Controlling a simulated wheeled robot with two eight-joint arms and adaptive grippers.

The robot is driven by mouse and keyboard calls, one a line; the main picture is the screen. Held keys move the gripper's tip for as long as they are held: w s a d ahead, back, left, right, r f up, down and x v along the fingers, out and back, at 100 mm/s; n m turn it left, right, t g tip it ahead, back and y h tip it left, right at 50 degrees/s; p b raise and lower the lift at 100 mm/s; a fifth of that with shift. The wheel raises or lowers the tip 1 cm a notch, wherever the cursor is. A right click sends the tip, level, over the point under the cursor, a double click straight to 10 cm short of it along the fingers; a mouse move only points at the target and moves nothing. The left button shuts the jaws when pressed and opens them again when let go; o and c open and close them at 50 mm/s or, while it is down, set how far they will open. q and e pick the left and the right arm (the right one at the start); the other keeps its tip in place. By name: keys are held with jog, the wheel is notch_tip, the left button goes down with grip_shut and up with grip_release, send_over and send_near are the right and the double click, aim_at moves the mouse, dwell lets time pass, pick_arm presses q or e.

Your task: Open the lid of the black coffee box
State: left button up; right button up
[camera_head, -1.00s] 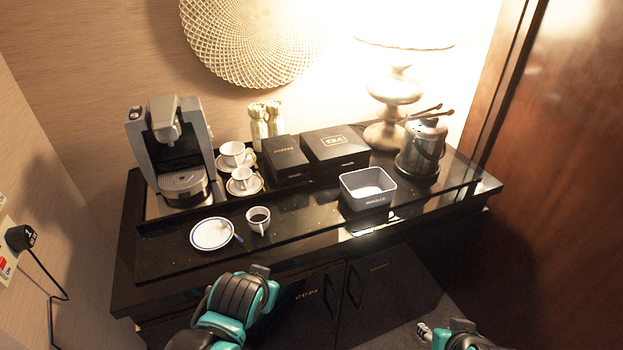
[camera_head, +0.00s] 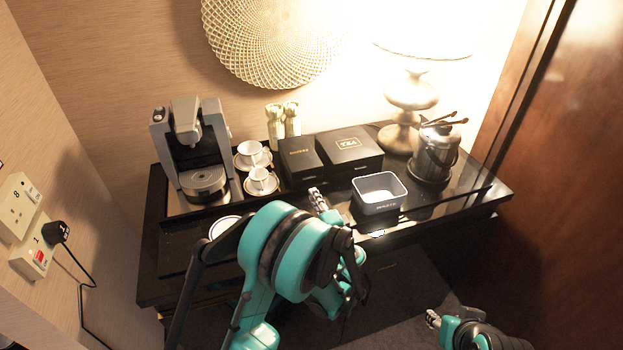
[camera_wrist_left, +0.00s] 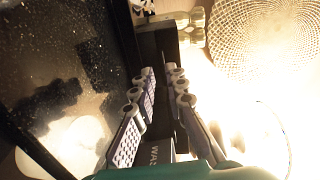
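The black coffee box (camera_head: 300,158) stands on the counter, left of the wider black tea box (camera_head: 349,150). Its lid looks shut. My left gripper (camera_head: 318,200) is in front of the two boxes, apart from the coffee box in the head view. In the left wrist view my left gripper (camera_wrist_left: 160,85) has its two fingers apart with nothing held between them. A dark box, apparently the coffee box (camera_wrist_left: 157,42), shows beyond the fingertips. My right gripper (camera_head: 433,319) is low at the right, away from the counter; its finger opening is too small to judge.
A grey bin (camera_head: 379,194) stands right of my left gripper. White cups (camera_head: 259,181) and a coffee machine (camera_head: 192,150) are to the left. An ice bucket (camera_head: 434,155) and a lamp (camera_head: 404,100) are to the right. My left arm hides part of the front counter.

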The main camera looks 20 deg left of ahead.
aim_at(309, 179)
pick_arm(q)
jog(key=shift+w+d+f+m+t, duration=0.25)
jog(key=shift+d+m+t, duration=0.15)
jog(key=shift+d+t, duration=0.1)
jog(key=b+x, duration=0.1)
jog(key=x, duration=0.6)
jog(key=shift+w+a+r, duration=0.1)
jog(key=shift+w+a, duration=0.1)
jog(key=shift+w, duration=0.05)
grip_shut()
jog(key=shift+r, duration=0.1)
